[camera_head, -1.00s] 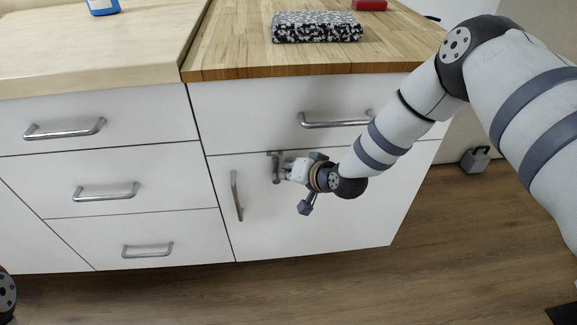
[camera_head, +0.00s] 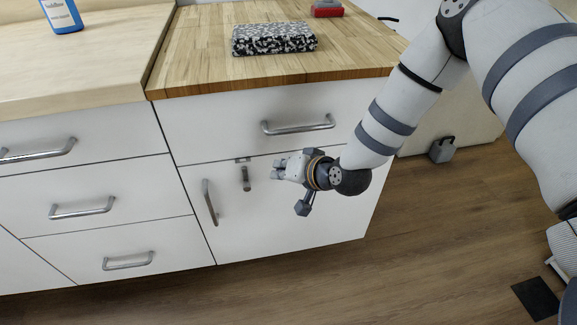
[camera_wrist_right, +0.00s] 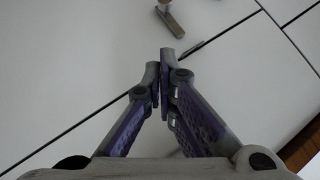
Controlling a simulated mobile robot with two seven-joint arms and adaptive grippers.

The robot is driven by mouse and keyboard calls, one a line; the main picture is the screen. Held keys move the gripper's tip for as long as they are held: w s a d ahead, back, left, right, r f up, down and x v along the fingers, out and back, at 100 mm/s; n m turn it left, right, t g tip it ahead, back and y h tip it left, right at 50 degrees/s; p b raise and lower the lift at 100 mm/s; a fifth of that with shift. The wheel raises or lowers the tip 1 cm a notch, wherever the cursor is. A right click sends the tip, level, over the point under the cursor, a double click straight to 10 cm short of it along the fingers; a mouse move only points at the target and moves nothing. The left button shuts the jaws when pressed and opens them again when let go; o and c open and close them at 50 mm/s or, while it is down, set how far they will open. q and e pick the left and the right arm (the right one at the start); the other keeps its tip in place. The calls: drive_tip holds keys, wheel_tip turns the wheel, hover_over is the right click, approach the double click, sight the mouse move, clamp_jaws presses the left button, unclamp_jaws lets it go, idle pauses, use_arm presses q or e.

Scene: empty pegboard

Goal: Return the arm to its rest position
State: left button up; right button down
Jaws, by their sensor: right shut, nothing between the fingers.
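My right gripper (camera_head: 280,168) is in front of the white cabinet door (camera_head: 270,215) in the head view, to the right of a small metal latch (camera_head: 245,178) and apart from it. In the right wrist view the gripper's fingers (camera_wrist_right: 160,65) are together at the tips with nothing between them. A metal piece that looks like the latch (camera_wrist_right: 170,18) shows beyond the tips at the top of that view. My right arm (camera_head: 400,110) reaches in from the upper right. My left gripper is not in the head view.
Drawer handles (camera_head: 298,125) and the vertical door handle (camera_head: 210,202) stick out. A grey weight-like object (camera_head: 441,150) stands on open floor at the right.

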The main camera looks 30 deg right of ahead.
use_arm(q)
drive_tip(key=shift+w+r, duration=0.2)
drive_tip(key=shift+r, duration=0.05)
use_arm(e)
drive_tip(key=shift+v, duration=1)
drive_tip(key=shift+s+f, duration=0.1)
drive_tip(key=shift+f, duration=0.05)
drive_tip(key=s+a+f+n+g+p, duration=0.15)
drive_tip(key=s+f+g, duration=0.3)
drive_tip(key=s, duration=0.65)
drive_tip(key=s+a+f+n+g+p, duration=0.1)
drive_tip(key=s+a+f+g, duration=0.15)
drive_tip(key=s+f, duration=0.6)
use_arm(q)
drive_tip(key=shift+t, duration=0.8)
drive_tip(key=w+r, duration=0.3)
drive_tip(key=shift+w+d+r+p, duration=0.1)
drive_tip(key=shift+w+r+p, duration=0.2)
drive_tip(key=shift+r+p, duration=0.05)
use_arm(e)
drive_tip(key=s+d+r+n+g, duration=0.1)
drive_tip(key=s+g, duration=0.1)
drive_tip(key=s, duration=0.6)
drive_tip(key=s+d+r+n+g+h, duration=0.1)
drive_tip(key=s+g, duration=0.1)
drive_tip(key=s, duration=0.6)
drive_tip(key=s+d+r+n+g+h, duration=0.1)
drive_tip(key=s+g, duration=0.1)
drive_tip(key=s, duration=0.7)
drive_tip(key=shift+d+r, duration=0.25)
